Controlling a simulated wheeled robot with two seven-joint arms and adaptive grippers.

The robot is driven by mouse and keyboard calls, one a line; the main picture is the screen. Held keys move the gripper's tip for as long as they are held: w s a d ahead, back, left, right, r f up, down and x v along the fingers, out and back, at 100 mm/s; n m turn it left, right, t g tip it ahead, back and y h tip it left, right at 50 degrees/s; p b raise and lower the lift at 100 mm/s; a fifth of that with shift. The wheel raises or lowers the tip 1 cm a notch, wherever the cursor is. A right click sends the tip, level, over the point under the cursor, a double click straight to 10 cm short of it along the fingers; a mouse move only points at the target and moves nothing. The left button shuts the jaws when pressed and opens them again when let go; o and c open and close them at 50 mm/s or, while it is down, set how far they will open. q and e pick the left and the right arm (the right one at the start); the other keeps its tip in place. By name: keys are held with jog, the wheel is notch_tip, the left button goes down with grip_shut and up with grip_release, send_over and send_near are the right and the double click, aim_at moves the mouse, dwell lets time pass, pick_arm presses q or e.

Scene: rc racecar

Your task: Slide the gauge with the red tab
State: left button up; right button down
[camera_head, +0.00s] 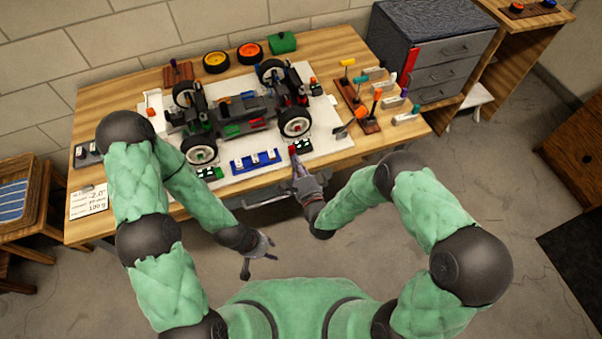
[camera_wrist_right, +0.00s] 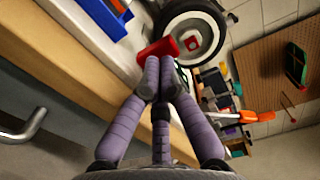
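The red tab (camera_wrist_right: 158,49) is at the tips of my right gripper (camera_wrist_right: 160,62) in the right wrist view. In the head view the tab (camera_head: 292,149) is small, at the white board's front edge near the front right wheel. My right gripper (camera_head: 296,165) reaches up to it from the front. Its fingers are drawn together and their tips overlap the tab; I cannot tell whether they pinch it or only touch it. The rest of the gauge is mostly hidden. My left gripper (camera_head: 261,257) is open and empty, low in front of the table.
The car chassis (camera_head: 235,112) stands on the white board (camera_head: 330,140). A blue tray (camera_head: 255,162) with white pieces lies left of the tab. Wooden racks with coloured handles (camera_head: 365,118) are to the right. A drawer handle (camera_wrist_right: 25,131) sticks out at the table's front.

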aim_at(293, 152)
jog(key=shift+w+a, duration=0.15)
jog(key=shift+w, duration=0.35)
jog(key=b+x, duration=0.2)
jog(key=x, duration=0.1)
jog(key=shift+w+a+f, duration=0.1)
jog(key=shift+w, duration=0.15)
jog(key=shift+r, duration=0.3)
